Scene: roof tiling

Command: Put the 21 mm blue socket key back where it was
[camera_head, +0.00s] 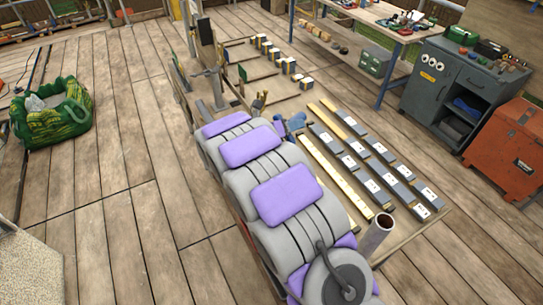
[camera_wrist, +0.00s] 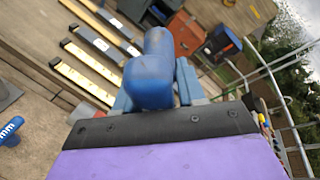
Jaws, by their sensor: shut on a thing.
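My gripper (camera_wrist: 156,92) is shut on a blue socket key (camera_wrist: 150,72), whose thick rounded blue body rises between the grey-blue fingers in the wrist view. No size marking shows on it, so I cannot tell its size. In the head view a small blue shape (camera_head: 293,122) shows at the far end of my arm, beside the rows of bars. Another blue piece (camera_wrist: 9,131) with white lettering ending in "mm" lies at the left edge of the wrist view. Its number is cut off.
Labelled grey bars (camera_head: 372,187) and yellow strips (camera_head: 335,177) lie in rows on a board. A workbench (camera_head: 388,27), grey cabinet (camera_head: 432,80) and orange box (camera_head: 512,150) stand at the right. A green bag (camera_head: 50,125) sits left. Plank floor between is clear.

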